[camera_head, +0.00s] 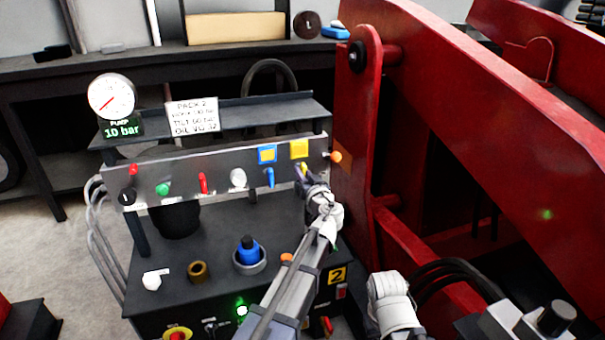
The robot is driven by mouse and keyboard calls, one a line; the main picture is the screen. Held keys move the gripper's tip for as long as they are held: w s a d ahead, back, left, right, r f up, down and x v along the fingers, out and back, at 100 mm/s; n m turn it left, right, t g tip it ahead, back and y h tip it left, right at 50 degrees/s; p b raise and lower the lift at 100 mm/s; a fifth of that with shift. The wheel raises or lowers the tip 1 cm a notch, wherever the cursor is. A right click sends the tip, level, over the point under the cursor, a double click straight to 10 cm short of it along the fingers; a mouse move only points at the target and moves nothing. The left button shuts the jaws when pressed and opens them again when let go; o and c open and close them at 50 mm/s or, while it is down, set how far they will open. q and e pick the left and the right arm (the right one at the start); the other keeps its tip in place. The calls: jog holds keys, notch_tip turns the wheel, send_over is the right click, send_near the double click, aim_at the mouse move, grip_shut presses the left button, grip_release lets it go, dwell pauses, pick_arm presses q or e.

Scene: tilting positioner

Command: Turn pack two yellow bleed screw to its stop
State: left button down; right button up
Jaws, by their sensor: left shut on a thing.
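The yellow bleed screw (303,168) is on the right end of the metal panel of pack two, under a yellow square plate (299,148). Only a small part of it shows above my left gripper (306,178). My left gripper is shut on the screw, and its fingers hide most of it. My left arm reaches up to the panel from the bottom of the view. My right gripper is not in view.
A blue screw (269,178), a white knob (238,178) and red and green controls share the panel. An orange knob (336,157) is close right of my gripper. The red positioner frame (385,140) stands close on the right.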

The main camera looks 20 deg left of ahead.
pick_arm(q)
jog(key=shift+n, duration=1.1)
jog(key=c, duration=0.8)
grip_release()
jog(key=v, duration=0.7)
jog(key=shift+s+d, duration=0.25)
jog(key=shift+s, duration=0.1)
